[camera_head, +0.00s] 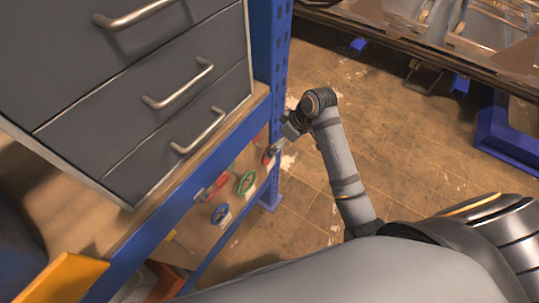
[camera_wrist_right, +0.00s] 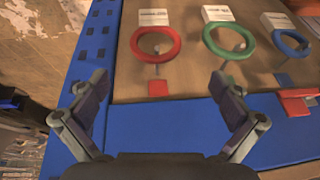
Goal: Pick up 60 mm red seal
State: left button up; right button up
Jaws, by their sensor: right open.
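A red ring seal (camera_wrist_right: 137,48) hangs on a peg on the tan board, leftmost in the right wrist view. In the head view it shows as a small red patch (camera_head: 267,158) on the blue-framed rack, partly hidden by my right gripper. My right gripper (camera_head: 281,146) is at the rack beside it. In the wrist view its two fingers (camera_wrist_right: 160,84) are spread wide and empty, with the red ring ahead of them, centred between them and not touched. My left gripper is out of view.
A green ring (camera_wrist_right: 228,55) and a blue ring (camera_wrist_right: 278,48) hang to the right of the red one. White labels are too small to read. A blue rail (camera_wrist_right: 265,125) lies close by the right finger. Grey drawers (camera_head: 150,110) stand above the board.

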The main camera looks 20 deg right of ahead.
send_over(271, 161)
jog(key=s, duration=0.1)
jog(key=f, duration=0.5)
jog(key=shift+d, duration=0.3)
jog(key=x, duration=0.1)
jog(key=p+x, duration=0.1)
jog(key=x, duration=0.2)
jog(key=shift+d+f, duration=0.3)
jog(key=shift+f, duration=0.05)
jog(key=shift+w+a+f, duration=0.15)
jog(key=shift+f, duration=0.3)
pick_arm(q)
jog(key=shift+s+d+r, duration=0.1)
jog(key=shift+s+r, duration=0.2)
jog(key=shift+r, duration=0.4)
pick_arm(e)
jog(key=c, duration=1.1)
jog(key=shift+r, duration=0.2)
